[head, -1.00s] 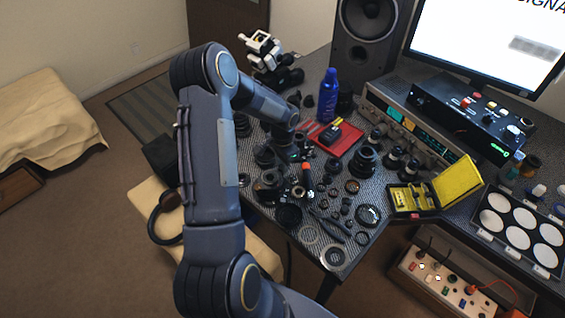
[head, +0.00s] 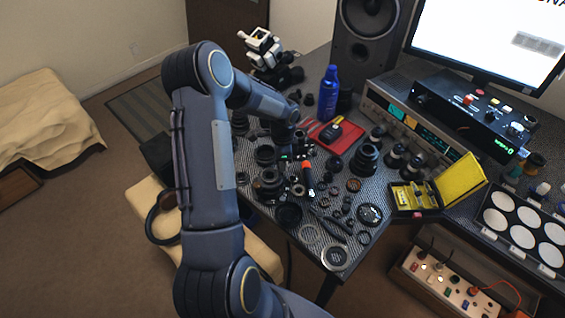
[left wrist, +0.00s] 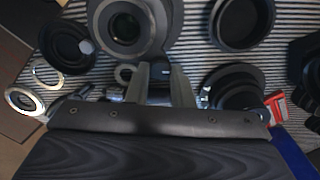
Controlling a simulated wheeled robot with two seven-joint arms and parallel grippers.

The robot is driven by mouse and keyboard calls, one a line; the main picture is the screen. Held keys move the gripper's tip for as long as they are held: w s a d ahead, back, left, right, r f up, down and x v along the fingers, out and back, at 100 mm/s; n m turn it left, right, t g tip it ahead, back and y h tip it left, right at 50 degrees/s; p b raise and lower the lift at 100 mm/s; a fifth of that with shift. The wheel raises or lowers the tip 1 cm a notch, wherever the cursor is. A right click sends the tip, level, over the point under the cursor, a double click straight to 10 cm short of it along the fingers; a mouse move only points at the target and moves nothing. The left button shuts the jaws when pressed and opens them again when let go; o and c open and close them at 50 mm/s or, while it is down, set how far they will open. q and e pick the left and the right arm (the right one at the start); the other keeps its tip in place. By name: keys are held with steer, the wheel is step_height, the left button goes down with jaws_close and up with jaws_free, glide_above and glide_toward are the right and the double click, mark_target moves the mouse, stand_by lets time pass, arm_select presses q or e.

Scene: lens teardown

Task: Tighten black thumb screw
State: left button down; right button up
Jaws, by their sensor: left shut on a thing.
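In the head view my left arm reaches over the table, and its gripper (head: 291,153) is down among dark lens parts. The hand hides much of what lies under it. In the left wrist view the two fingers of my left gripper (left wrist: 161,85) stand close together, pointing at the table. A small dark part, taken to be the black thumb screw (left wrist: 160,70), shows between them, and the fingers are shut on it. Its thread and seat cannot be made out. My right gripper is in neither view.
Several lens barrels and rings crowd the patterned table around the hand, with a big lens ring (left wrist: 128,24) close to the fingers.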

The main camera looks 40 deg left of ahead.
arm_select(q)
steer(key=m, duration=0.4)
steer(key=shift+m, duration=0.3)
steer(key=m, duration=0.5)
steer(key=shift+s+m, duration=0.1)
steer(key=shift+m, duration=0.2)
steer(key=c, duration=1.3)
jaws_free()
steer(key=shift+o, duration=0.2)
steer(key=shift+s, duration=0.15)
steer(key=shift+d, duration=0.1)
